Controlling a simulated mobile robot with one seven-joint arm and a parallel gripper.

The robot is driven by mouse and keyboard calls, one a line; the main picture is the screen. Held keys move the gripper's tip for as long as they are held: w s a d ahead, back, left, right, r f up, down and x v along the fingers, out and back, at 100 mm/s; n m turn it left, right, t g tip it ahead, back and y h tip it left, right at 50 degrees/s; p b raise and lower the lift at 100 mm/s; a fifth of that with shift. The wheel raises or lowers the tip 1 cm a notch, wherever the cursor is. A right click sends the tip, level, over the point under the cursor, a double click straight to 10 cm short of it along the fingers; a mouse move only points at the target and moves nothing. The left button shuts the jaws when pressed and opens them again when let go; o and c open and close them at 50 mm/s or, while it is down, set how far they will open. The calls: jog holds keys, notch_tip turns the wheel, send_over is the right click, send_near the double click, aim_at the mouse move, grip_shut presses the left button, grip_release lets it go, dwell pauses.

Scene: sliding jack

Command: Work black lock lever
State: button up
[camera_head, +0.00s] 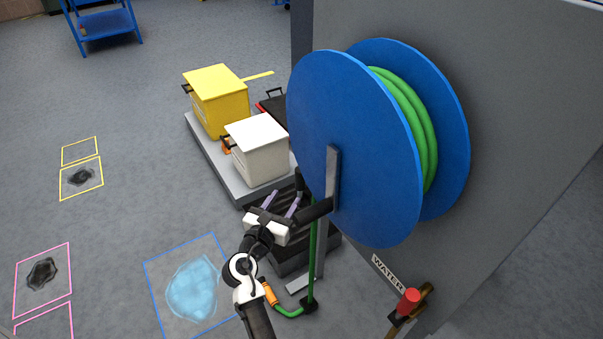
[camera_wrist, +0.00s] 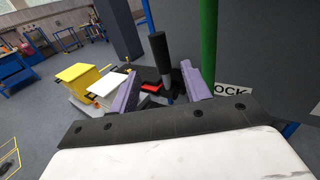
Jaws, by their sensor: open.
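The black lock lever (camera_wrist: 158,50) stands nearly upright in the wrist view, with a black grip and a greyer shaft below it. It appears between the two purple fingers of my gripper (camera_wrist: 160,73), which are apart and do not close on it. Its lower end is partly lost among dark parts. In the head view my gripper (camera_head: 282,203) is open left of the blue reel, over the dark base. A dark upright piece (camera_head: 299,182) shows just beyond the right fingertip; I cannot tell whether it is the lever.
A green hose (camera_wrist: 208,40) runs upright right of the lever, beside a sign (camera_wrist: 231,90) reading "OCK". The large blue reel (camera_head: 350,150) and a black cylinder (camera_head: 314,211) are close on the right. Yellow (camera_head: 218,102) and white (camera_head: 260,153) boxes stand behind. Floor at left is open.

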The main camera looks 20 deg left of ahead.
aim_at(298, 180)
jog(key=w, duration=1)
jog(key=shift+w+d+p, duration=0.3)
jog(key=shift+w+d, duration=0.1)
grip_shut()
